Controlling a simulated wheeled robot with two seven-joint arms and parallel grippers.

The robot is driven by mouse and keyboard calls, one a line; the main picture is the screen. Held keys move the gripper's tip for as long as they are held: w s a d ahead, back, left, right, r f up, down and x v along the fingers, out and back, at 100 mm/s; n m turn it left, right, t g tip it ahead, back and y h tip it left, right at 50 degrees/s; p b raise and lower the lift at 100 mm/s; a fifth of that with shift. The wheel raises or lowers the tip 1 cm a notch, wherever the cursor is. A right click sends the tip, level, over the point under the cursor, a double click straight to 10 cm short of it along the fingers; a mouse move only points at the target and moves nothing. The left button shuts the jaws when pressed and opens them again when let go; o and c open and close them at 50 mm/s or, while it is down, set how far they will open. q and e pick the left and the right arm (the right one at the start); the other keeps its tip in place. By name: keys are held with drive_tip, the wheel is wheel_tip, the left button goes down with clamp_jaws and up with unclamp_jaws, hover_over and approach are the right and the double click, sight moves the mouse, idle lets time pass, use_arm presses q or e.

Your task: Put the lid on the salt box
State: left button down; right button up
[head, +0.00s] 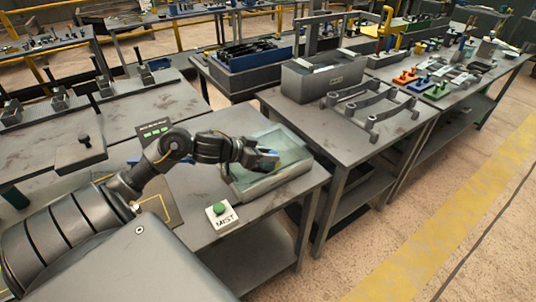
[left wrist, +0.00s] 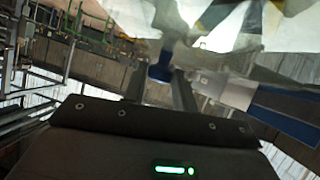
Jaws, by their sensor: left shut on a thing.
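The salt box (head: 273,187) is a low grey box near the right edge of the near table. A see-through greenish lid (head: 292,147) is over it; I cannot tell whether its rim touches the box all round. My left gripper (head: 264,158) is at the lid's near left side, shut on its blue handle (head: 270,153). In the left wrist view the blue handle (left wrist: 160,72) is between the fingers (left wrist: 159,85), with the clear lid (left wrist: 225,62) beyond them. The gripper and arm hide part of the lid's left side. My right gripper is not in view.
A small panel with green displays (head: 155,130) is behind my arm. A neighbouring table (head: 345,135) holds a grey bin (head: 322,82) and metal bars.

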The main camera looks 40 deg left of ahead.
use_arm(q)
drive_tip(key=shift+f, duration=0.45)
drive_tip(key=c, duration=0.6)
unclamp_jaws()
drive_tip(key=shift+o, duration=0.2)
wheel_tip(320, 180, up, 7)
drive_tip(key=p, duration=0.8)
drive_tip(key=shift+p, duration=0.3)
